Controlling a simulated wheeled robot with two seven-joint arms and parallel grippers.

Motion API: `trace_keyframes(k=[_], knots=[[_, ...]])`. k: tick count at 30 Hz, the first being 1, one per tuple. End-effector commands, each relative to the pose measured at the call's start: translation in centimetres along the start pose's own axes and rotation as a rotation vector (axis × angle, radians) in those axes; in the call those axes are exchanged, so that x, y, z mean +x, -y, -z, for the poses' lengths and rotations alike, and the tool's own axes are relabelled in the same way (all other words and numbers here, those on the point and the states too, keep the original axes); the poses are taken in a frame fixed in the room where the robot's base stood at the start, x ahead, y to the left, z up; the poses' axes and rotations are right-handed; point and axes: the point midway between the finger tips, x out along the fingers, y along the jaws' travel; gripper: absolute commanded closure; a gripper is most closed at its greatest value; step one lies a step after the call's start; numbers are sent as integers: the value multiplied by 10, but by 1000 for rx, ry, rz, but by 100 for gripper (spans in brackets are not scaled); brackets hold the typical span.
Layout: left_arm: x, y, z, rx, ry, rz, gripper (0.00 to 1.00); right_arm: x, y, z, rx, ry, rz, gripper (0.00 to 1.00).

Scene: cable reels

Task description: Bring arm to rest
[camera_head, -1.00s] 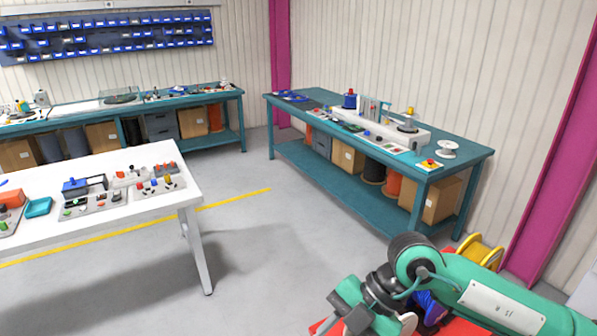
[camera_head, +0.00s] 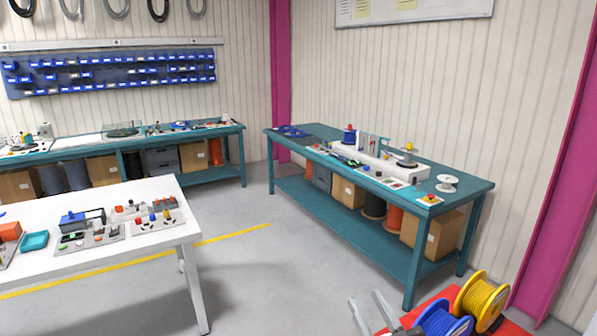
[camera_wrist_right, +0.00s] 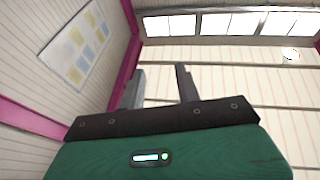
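My right gripper (camera_head: 364,297) shows only as two grey fingers at the bottom edge of the head view, left of the red platform. In the right wrist view, the fingers of my right gripper (camera_wrist_right: 160,72) stand apart with nothing between them. They point up toward the wall and the high windows. The rest of my right arm is out of the head view. My left gripper is in neither view.
A red platform (camera_head: 508,329) holds a yellow reel (camera_head: 481,301) and a blue reel (camera_head: 440,322) close beside the right gripper. A teal workbench (camera_head: 461,184) stands beyond, and a white table (camera_head: 150,190) at left. The floor between is clear.

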Motion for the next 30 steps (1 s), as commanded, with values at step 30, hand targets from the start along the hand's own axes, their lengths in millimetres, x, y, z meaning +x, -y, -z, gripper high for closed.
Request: trace_keyframes(k=[30], knots=[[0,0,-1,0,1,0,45,-337,-23,-258,75,1608,-153,67]])
